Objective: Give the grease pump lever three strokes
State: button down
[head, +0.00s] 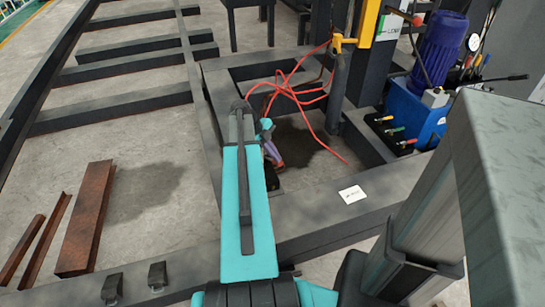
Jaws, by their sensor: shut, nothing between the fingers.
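My teal arm reaches from the bottom centre up to the dark frame. My gripper (276,160) is small and partly hidden behind the arm's far end, low over the frame opening. It looks shut, with nothing seen held. A blue pump unit (416,112) with a blue-purple motor (440,48) stands at the right. A thin dark lever (503,78) sticks out to the right beside this unit, far from my gripper. I cannot tell for sure whether it is the grease pump lever.
Red hoses (290,88) lie tangled close beyond my gripper. A dark steel frame (330,205) surrounds the opening. A dark post and a yellow part (367,22) stand between my gripper and the blue unit. Rusty bars (88,215) lie on the left floor.

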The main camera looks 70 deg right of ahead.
jog(key=shift+s+a+f+b, duration=0.3)
jog(key=shift+a+f+b, duration=0.05)
jog(key=shift+f+b, duration=0.2)
jog(key=shift+f, duration=0.1)
dwell(0.3)
jog(key=shift+s+a+f+b, duration=0.3)
jog(key=shift+f+b, duration=0.1)
jog(key=shift+f, duration=0.1)
jog(key=shift+s+a+f+b, duration=0.2)
jog(key=shift+a+f+b, duration=0.1)
jog(key=shift+f+b, duration=0.25)
jog(key=shift+f, duration=0.15)
dwell(0.3)
